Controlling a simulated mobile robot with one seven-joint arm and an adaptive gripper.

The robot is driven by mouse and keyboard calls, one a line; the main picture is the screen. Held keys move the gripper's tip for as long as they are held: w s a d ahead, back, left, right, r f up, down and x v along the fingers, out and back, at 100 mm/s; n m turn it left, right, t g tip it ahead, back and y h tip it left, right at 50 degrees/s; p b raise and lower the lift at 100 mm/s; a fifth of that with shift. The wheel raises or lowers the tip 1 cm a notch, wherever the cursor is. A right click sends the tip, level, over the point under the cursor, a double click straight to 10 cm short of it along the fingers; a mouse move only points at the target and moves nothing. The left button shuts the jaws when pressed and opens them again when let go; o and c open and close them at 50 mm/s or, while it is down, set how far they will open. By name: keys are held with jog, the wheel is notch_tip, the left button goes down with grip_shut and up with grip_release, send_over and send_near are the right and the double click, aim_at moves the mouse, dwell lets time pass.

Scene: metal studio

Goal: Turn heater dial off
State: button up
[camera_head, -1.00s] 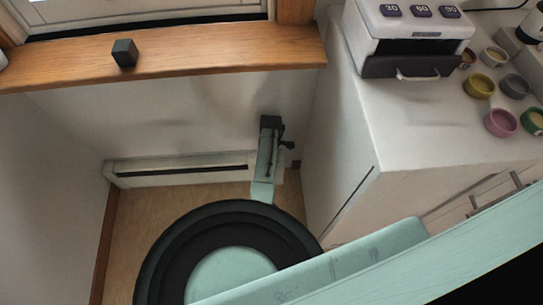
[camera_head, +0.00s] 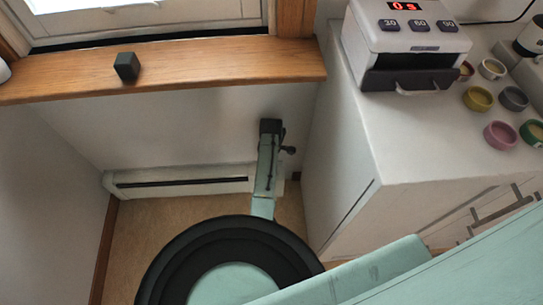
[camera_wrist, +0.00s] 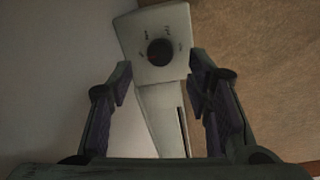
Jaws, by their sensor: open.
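The heater is a long, low white unit with a dark slot at the foot of the wall; its body (camera_head: 215,184) shows in the head view. In the wrist view its end panel carries a round black dial (camera_wrist: 160,52) with small dark marks around it. The heater body (camera_wrist: 163,115) runs down from that panel. My gripper (camera_wrist: 157,72) is open, with one dark finger on each side of the panel. The dial lies between the fingers in the picture, apparently a little beyond the tips; contact cannot be told. In the head view my arm hides the dial and the fingers.
A wooden sill (camera_head: 200,70) with a small dark block (camera_head: 127,66) is above the heater. A white cabinet (camera_head: 340,150) stands close on the right, bearing a white appliance (camera_head: 408,45) and several small colored bowls (camera_head: 478,99). Bare floor (camera_head: 135,235) lies in front of the heater.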

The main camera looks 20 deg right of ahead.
notch_tip(320, 180, up, 7)
jog(key=shift+s, duration=0.2)
jog(key=shift+a, duration=0.1)
dwell(0.5)
